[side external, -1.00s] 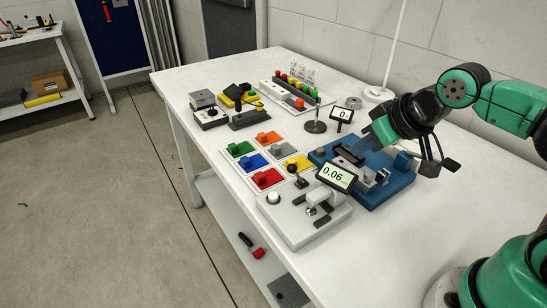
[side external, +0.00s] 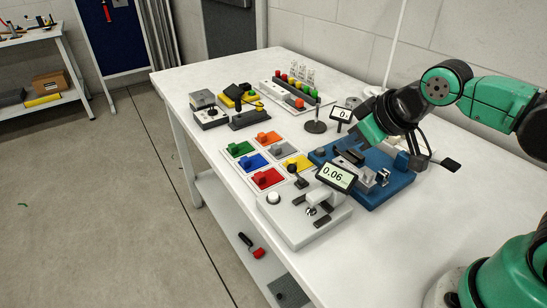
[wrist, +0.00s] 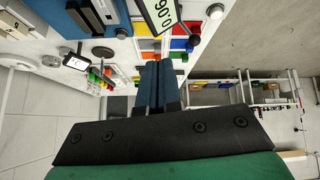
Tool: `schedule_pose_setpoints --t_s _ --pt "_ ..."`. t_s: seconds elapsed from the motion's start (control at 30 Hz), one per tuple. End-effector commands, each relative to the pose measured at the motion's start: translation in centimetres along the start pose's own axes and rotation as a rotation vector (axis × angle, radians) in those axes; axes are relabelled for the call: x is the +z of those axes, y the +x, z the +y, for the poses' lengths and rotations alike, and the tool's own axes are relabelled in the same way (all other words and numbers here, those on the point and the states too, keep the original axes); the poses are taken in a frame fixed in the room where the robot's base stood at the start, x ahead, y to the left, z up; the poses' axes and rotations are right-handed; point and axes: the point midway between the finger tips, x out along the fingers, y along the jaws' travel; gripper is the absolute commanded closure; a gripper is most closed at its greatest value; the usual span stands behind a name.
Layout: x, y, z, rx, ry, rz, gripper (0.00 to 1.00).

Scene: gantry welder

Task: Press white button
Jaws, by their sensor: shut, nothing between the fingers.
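A display reading 0.06 (side external: 335,176) stands over that box. In the wrist view, a round white button (wrist: 215,11) shows at the top, right of the tilted display (wrist: 161,12). My gripper (wrist: 159,72) is shut and empty, its two dark blue fingers side by side. It is above the blue fixture, behind the grey box and apart from the button. The fingertips are hard to make out in the side view.
A blue fixture (side external: 400,182) with metal clamps lies behind the grey box. Coloured trays with blocks (side external: 268,178) lie to the left. A second display (side external: 341,114) stands farther back. The table's front left edge is close to the button.

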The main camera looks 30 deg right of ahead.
Motion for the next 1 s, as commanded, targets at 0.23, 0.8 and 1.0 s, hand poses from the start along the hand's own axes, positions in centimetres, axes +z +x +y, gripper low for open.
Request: schedule_pose_setpoints --t_s 0.23,0.8,1.0 --pt "-4.2 2.5 -4.2 -0.031 -0.444 0.101 1.00" --pt "-6.4 4.4 -8.0 -0.037 -0.765 0.189 1.00" --pt "-6.2 4.7 -8.0 -0.037 -0.763 0.188 1.00"
